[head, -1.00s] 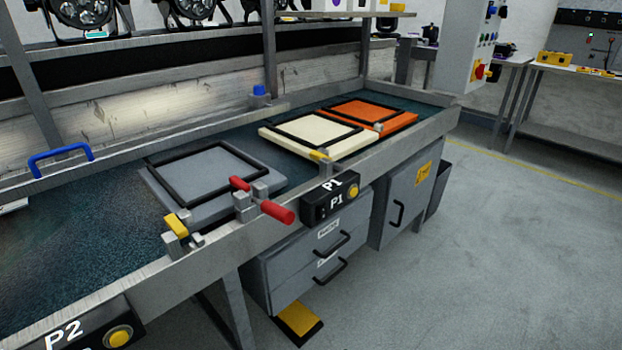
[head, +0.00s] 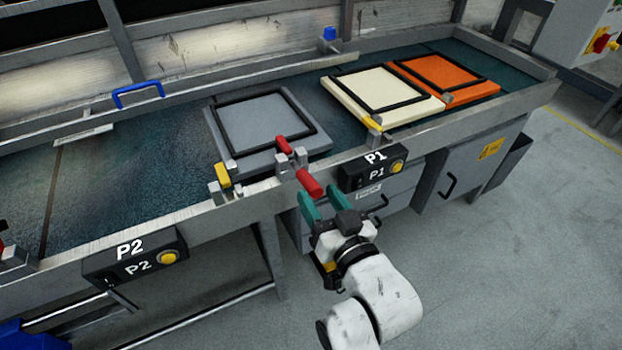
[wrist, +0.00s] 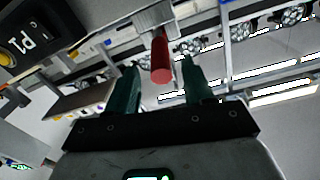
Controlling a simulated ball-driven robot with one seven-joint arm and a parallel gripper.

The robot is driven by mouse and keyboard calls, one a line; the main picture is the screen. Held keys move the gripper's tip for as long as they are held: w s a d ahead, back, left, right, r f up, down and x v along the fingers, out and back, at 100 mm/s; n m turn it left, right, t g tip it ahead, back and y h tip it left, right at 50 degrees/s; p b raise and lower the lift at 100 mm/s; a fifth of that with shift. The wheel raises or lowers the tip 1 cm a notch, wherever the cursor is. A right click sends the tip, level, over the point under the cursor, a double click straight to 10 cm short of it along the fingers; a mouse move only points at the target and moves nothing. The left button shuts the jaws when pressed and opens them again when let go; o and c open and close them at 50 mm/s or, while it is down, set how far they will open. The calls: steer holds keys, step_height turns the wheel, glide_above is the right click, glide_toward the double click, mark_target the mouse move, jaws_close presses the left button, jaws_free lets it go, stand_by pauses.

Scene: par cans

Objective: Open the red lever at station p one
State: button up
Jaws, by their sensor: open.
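The red lever (head: 310,183) sticks out over the front rail of the bench, just left of the black P1 box (head: 374,168). A second red piece (head: 283,144) stands behind it on the same metal clamp. My gripper (head: 327,201) is open, with green fingers, just in front of and below the lever's end. In the wrist view the red lever (wrist: 161,62) points toward me between the two open fingers (wrist: 158,82). I cannot tell whether the fingers overlap it in depth. The P1 box also shows upside down in the wrist view (wrist: 22,50).
A grey framed panel (head: 262,128) lies on the bench behind the lever, with a yellow-topped stop (head: 222,176) at its corner. Cream (head: 362,103) and orange (head: 470,85) panels lie to the right. The P2 box (head: 135,256) hangs on the rail at left. Drawers are below.

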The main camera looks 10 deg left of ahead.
mark_target(309, 182)
steer(key=shift+x, duration=2.6)
steer(key=shift+c, duration=0.4)
jaws_close()
